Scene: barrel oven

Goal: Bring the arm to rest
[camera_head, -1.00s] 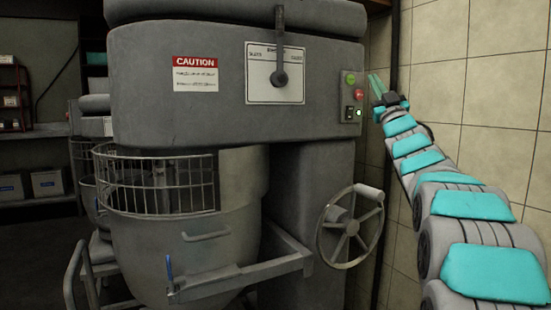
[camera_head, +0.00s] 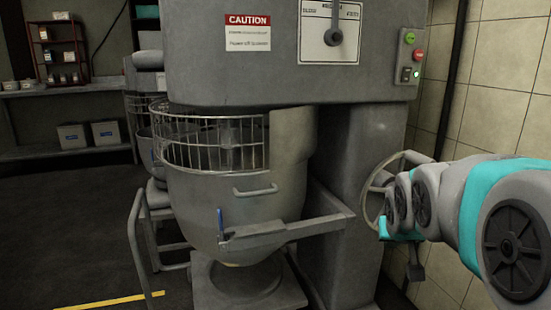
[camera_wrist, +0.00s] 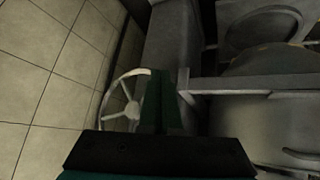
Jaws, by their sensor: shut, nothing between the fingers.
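My gripper (camera_wrist: 162,103) shows in the wrist view as two dark green fingers side by side, closed together and holding nothing. Behind the fingertips are the pale handwheel (camera_wrist: 125,100) and the grey bowl-support arm (camera_wrist: 225,84); I cannot tell the gap to them. In the head view my arm (camera_head: 440,200) comes in from the right edge, bent, in front of the handwheel (camera_head: 392,176) and partly covering it. The gripper itself cannot be made out clearly there.
The big grey mixer (camera_head: 290,80) with its wire guard (camera_head: 205,142) and bowl (camera_head: 235,195) fills the middle. Its button panel (camera_head: 411,57) has a lit green lamp. A tiled wall (camera_head: 490,100) stands close on the right. Dark floor (camera_head: 70,230) is open at left.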

